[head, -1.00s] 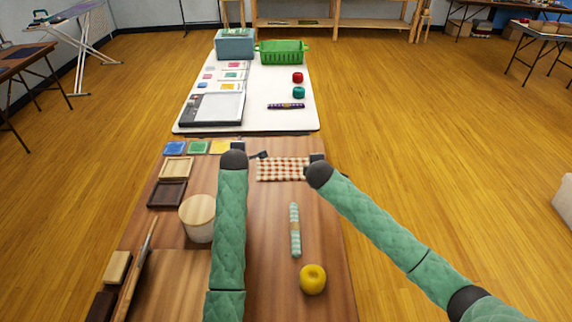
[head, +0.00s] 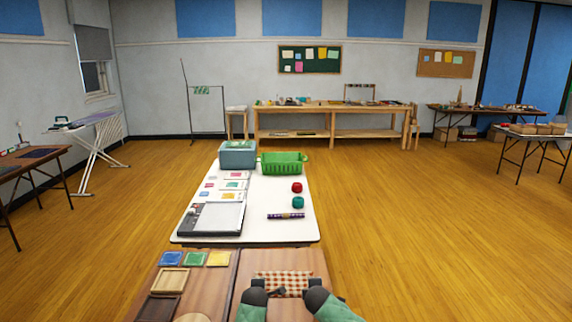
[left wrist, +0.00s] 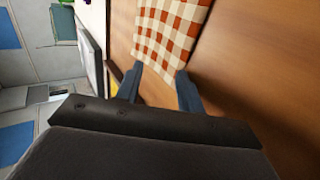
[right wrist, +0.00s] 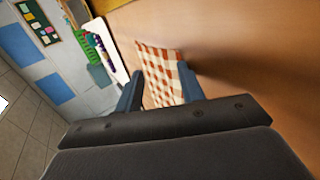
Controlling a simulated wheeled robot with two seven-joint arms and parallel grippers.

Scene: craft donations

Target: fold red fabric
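The red-and-cream checked fabric (head: 284,280) lies on the wooden table between my two grippers in the head view. My left gripper (head: 257,287) is at its left end and my right gripper (head: 314,286) is at its right end. In the left wrist view the fabric (left wrist: 172,25) reaches to the open fingers (left wrist: 160,68). In the right wrist view the fabric (right wrist: 158,65) runs in between the open fingers (right wrist: 161,70). Both finger pairs stand apart, about the fabric's width. I cannot tell whether they touch the cloth.
Blue, green and yellow squares (head: 195,258) and wooden trays (head: 170,280) lie left on the wooden table. Beyond, a white table (head: 260,215) holds a paper trimmer (head: 212,218), a purple roll (head: 286,216), red and teal yarn balls (head: 298,202), a green basket (head: 284,162) and a blue-grey bin (head: 238,155).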

